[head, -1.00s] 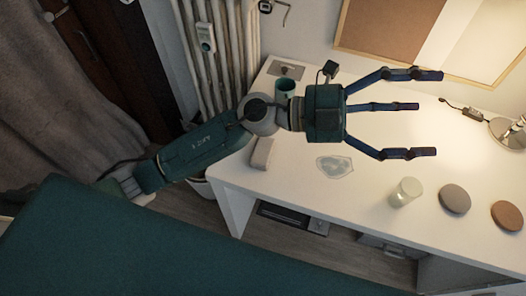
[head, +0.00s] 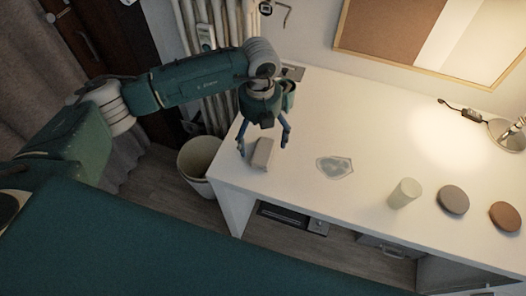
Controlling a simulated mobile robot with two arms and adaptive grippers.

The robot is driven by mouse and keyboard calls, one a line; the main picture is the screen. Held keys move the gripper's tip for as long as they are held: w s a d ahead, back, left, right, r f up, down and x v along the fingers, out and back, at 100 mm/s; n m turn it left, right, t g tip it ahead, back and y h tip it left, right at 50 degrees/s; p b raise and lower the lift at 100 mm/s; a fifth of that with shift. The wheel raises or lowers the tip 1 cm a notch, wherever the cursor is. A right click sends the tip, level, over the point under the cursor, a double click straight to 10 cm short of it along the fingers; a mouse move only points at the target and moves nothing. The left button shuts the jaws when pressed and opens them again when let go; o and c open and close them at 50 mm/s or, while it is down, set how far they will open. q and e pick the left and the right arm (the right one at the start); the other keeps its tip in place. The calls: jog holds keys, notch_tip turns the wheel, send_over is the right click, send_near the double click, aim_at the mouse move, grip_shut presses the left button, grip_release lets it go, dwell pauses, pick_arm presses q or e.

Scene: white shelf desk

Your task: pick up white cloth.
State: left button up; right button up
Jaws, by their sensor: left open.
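A pale, folded-looking piece (head: 262,154), which looks like the white cloth, lies near the left front edge of the white desk (head: 310,130). My left gripper (head: 264,146) points down right above it. Its fingers are open and spread, one on the cloth's left and one on its right. I cannot tell whether they touch it or how high they are above the desk. My right gripper is not in view.
A teal mug (head: 289,95) stands just behind the gripper, partly hidden. A glassy dish (head: 334,167), a pale cylinder (head: 404,193), a grey disc (head: 454,199), a brown disc (head: 506,216) and a lamp (head: 509,133) are to the right. A bin (head: 199,160) stands left of the desk.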

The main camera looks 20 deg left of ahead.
aim_at(259, 150)
pick_arm(q)
jog(key=shift+s+f+p, duration=0.15)
jog(key=shift+f+p, duration=0.15)
jog(key=shift+f, duration=0.3)
jog(key=f, duration=0.2)
jog(key=f+p, duration=0.1)
jog(key=shift+a+f, duration=0.25)
jog(key=shift+f, duration=0.45)
jog(key=c, duration=1.3)
